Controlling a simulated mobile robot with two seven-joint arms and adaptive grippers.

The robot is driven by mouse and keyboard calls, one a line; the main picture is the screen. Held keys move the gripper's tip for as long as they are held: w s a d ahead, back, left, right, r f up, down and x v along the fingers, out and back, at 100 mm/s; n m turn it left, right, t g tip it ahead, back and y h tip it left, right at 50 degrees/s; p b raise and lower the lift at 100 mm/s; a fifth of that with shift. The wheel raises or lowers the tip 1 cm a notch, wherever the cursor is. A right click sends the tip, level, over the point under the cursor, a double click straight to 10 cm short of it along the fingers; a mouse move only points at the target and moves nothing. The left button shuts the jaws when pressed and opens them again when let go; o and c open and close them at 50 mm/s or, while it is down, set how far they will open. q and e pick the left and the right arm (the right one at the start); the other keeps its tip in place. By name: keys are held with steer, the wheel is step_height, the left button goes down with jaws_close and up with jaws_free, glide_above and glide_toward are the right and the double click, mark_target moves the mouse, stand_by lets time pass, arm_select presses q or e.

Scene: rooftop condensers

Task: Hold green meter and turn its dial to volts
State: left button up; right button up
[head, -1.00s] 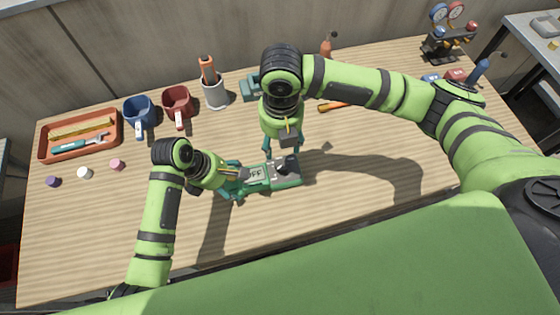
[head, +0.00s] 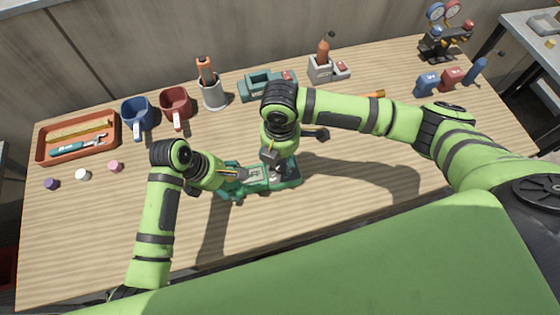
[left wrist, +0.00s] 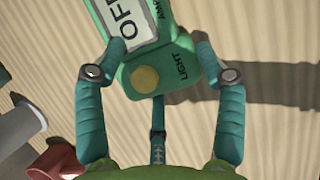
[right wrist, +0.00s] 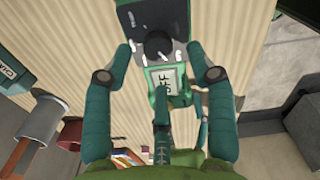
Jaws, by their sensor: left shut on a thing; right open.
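The green meter (head: 288,182) lies on the workbench, and its display reads OFF. My left gripper (head: 231,180) is shut on its left end. In the left wrist view the fingers sit on both sides of the meter (left wrist: 172,50), near a yellow button and the word LIGHT. My right gripper (head: 280,160) is over the meter's right end and hides much of it in the head view. In the right wrist view the open fingers (right wrist: 159,60) are either side of the black dial (right wrist: 157,45); I cannot tell whether they touch it. The dial's markings are not readable.
Behind stand a teal cradle (head: 262,88), a grey holder (head: 320,70), a grey cup (head: 213,95), a red mug (head: 176,103) and a blue mug (head: 137,112). An orange tray (head: 46,150) is far left. The bench's front middle is clear.

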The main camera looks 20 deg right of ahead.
mark_target(280, 167)
arm_select(q)
steer(key=shift+s+f, duration=0.3)
arm_select(e)
steer(key=shift+f, duration=1.75)
jaws_close()
